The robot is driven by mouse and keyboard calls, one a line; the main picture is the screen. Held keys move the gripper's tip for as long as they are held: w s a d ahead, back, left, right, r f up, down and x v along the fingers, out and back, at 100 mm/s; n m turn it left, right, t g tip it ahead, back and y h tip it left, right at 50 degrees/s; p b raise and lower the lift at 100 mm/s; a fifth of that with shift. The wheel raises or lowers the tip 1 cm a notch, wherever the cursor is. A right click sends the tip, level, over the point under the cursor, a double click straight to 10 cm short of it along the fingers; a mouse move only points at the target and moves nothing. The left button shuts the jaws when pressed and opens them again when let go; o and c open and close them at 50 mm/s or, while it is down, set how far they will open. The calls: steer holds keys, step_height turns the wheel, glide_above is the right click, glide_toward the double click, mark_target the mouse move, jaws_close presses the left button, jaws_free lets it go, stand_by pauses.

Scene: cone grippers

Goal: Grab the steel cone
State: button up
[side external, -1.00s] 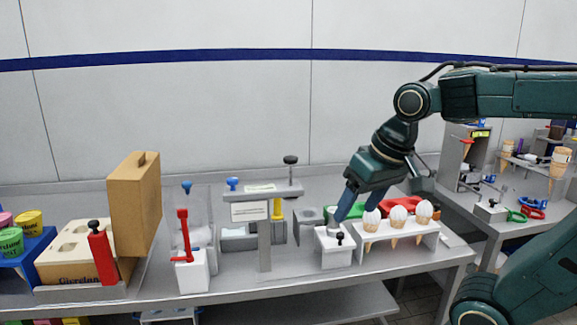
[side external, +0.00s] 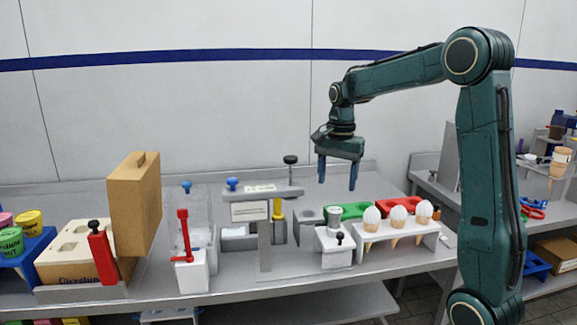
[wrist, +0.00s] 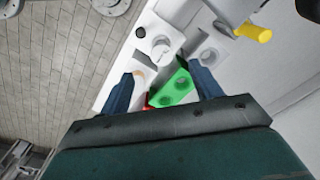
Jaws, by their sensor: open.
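The steel cone (side external: 334,218) is a small grey metal piece standing upright on a white block (side external: 334,247) at the front of the bench. In the wrist view the cone (wrist: 161,48) shows beyond the fingers, up and slightly left of centre. My gripper (side external: 338,186) points downward above the cone, with a clear gap between them. Its two blue fingers are spread apart with nothing between them; they also show at both sides of the wrist view (wrist: 163,78).
A white rack (side external: 385,240) with ice-cream cones stands just right of the block. Green (side external: 356,210) and red (side external: 396,205) holders lie behind. A grey press with a yellow handle (side external: 277,208) stands to the left. The air around my gripper is free.

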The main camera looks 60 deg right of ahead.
mark_target(335, 209)
steer(key=shift+w+d+f+m, duration=0.2)
steer(key=shift+d+f+m, duration=0.15)
steer(key=shift+d, duration=0.3)
steer(key=shift+f, duration=0.15)
steer(key=shift+f, duration=4.15)
steer(key=shift+f, duration=2.6)
